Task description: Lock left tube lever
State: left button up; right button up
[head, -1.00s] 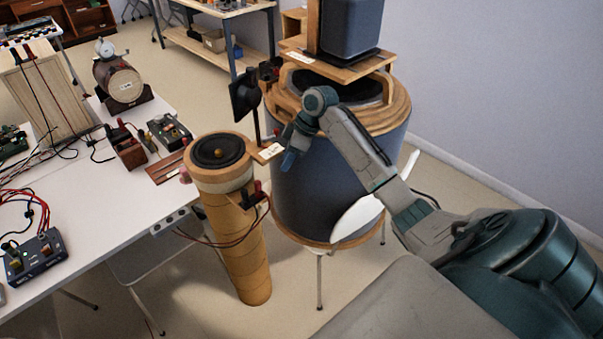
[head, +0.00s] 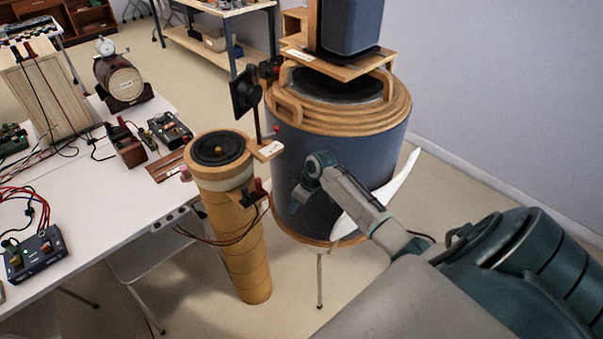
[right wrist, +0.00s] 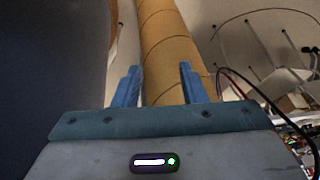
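A tall brown tube (head: 238,245) with a black speaker cone (head: 218,148) in its wooden top ring stands beside the white table. A small wooden block with a white label (head: 266,150) juts from the right of the ring. A thin dark lever with a red tip (head: 276,130) shows just above this block; whether it is locked I cannot tell. My right gripper (head: 294,207) is right of the tube, below the block, apart from both. In the right wrist view its two blue fingers (right wrist: 158,88) are spread, with the tube behind the gap. My left gripper is not in view.
A large blue-grey drum (head: 340,155) with a wooden rim stands close behind my right gripper. Red and black leads (head: 235,238) hang by the tube. A white table (head: 105,220) with electronics lies left. Bare floor (head: 290,290) shows right of the tube's foot.

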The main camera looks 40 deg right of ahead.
jog(key=shift+m+h, duration=0.3)
jog(key=shift+m, duration=0.1)
jog(key=f, duration=0.1)
jog(key=s+f, duration=0.1)
jog(key=f, duration=0.1)
jog(key=s+f, duration=0.1)
jog(key=f, duration=0.1)
jog(key=shift+d+f, duration=0.1)
jog(key=shift+f, duration=0.15)
